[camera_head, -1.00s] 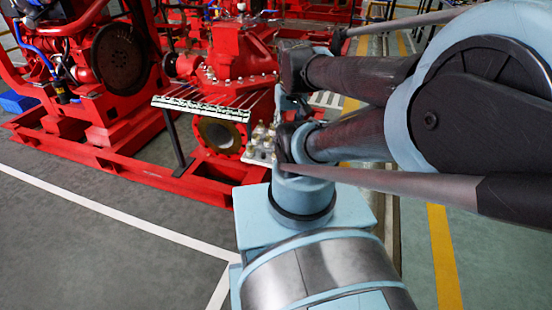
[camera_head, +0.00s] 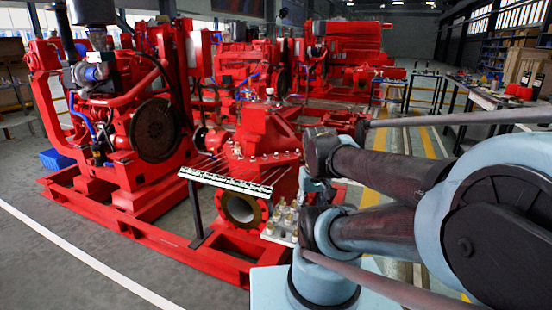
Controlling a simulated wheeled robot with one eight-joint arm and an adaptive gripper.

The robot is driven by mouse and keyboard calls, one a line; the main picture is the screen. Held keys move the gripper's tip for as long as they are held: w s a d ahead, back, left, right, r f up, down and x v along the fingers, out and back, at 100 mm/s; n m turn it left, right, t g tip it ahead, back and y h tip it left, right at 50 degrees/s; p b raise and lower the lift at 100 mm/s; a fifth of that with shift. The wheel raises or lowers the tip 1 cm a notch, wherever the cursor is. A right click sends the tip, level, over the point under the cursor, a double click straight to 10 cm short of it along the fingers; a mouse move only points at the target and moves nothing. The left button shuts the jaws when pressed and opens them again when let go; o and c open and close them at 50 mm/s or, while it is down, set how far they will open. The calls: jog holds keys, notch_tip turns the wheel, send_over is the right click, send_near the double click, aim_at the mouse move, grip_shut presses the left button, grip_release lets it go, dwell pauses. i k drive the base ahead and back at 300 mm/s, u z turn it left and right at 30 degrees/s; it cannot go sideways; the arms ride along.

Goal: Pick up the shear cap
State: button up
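I cannot make out a shear cap for certain. Several small brass-coloured pieces (camera_head: 282,212) stand on a light grey plate (camera_head: 272,237) in front of the red pump, but they are too small to tell apart. My arm covers the right side of this plate. My gripper is hidden behind my own arm links, so its fingers and anything in them do not show.
A red pump casing (camera_head: 262,150) with an open round flange (camera_head: 240,208) stands on a red base frame (camera_head: 140,230). A narrow black-and-white strip (camera_head: 225,181) sticks out before it. Benches with loose items (camera_head: 490,97) stand at the right. Grey floor is clear at left.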

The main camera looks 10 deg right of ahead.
aim_at(294, 239)
jog(key=z, duration=0.85)
jog(key=k, duration=1.95)
jog(key=u, duration=0.4)
jog(key=i, duration=1)
jog(key=u, duration=0.05)
